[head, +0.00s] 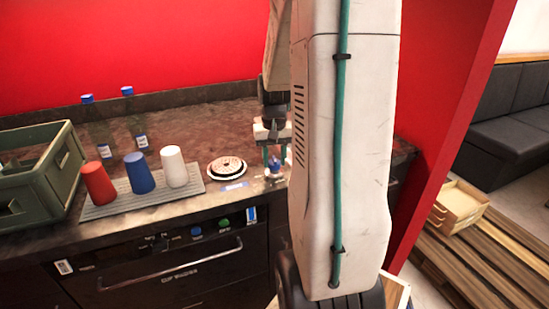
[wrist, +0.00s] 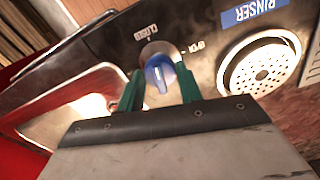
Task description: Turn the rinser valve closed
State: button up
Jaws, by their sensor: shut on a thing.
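The knob's ridge runs roughly up and down in the wrist view. In the head view my gripper (head: 276,155) reaches down to the knob (head: 275,168), partly hidden by the fingers.
The round rinser (head: 227,168) stands left of the knob, with a blue RINSER label (wrist: 254,12). A red cup (head: 98,184), a blue cup (head: 139,174) and a white cup (head: 174,167) stand upside down on a mat (head: 110,209). A green crate (head: 60,175) is at the left.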

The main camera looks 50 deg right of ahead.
aim_at(274, 158)
jog(key=shift+n, duration=1.1)
jog(key=o, duration=1)
jog(key=shift+r, duration=0.1)
notch_tip(274, 158, up, 8)
jog(key=shift+f, duration=0.15)
